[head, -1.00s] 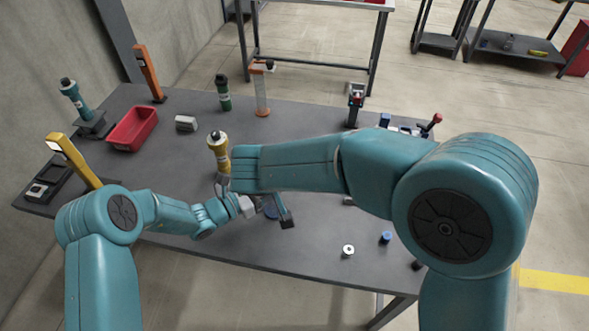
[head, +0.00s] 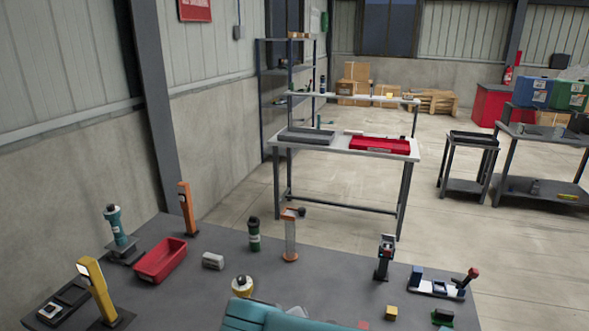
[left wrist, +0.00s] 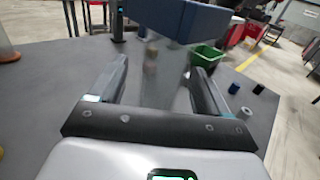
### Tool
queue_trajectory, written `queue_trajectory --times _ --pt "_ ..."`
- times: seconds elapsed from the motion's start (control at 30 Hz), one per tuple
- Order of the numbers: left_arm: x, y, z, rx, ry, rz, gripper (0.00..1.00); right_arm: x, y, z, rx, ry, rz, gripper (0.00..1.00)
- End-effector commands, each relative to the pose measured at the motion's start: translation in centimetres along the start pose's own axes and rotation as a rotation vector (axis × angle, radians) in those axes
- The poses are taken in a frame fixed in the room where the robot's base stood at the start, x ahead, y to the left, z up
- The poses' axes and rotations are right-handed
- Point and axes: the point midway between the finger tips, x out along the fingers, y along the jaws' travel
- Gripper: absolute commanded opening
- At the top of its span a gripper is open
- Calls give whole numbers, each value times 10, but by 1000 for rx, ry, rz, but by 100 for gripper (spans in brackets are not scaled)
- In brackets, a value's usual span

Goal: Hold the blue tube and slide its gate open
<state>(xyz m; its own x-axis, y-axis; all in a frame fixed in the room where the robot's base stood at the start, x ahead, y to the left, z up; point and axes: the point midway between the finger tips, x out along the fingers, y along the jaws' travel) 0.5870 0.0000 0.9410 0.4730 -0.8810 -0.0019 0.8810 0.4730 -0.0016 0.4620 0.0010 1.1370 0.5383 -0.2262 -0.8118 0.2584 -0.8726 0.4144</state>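The blue tube shows in the left wrist view as a blue head (left wrist: 178,18) over a clear upright column (left wrist: 165,85), with a small blurred tan item inside. My left gripper (left wrist: 160,68) has one finger on each side of the column. Whether the fingers press on it or stand just clear I cannot tell. The gate cannot be made out. In the head view the blue tube is out of sight. Only a teal part of my arm shows at the bottom edge, and my right gripper is in neither view.
An orange-topped clear tube (head: 290,240), a green bottle (head: 254,235), a red bin (head: 160,260) and a yellow post (head: 98,290) stand on the grey table. The left wrist view shows a green bin (left wrist: 208,57) and small cylinders (left wrist: 245,113) to the right.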

Motion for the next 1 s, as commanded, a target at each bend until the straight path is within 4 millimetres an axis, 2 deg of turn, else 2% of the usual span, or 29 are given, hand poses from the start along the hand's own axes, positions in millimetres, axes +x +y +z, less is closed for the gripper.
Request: queue_trajectory --times 0.2,0.33,0.7,0.8,1.0 --pt "-1 0 1 1 -1 0 77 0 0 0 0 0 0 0" --pt "-12 1 0 0 -1 2 77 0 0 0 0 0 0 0" --pt "-93 1 0 -1 0 4 77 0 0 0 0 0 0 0" --pt "-108 1 0 0 0 3 77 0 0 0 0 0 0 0" --pt "-125 1 0 0 -1 2 77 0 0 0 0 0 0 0"
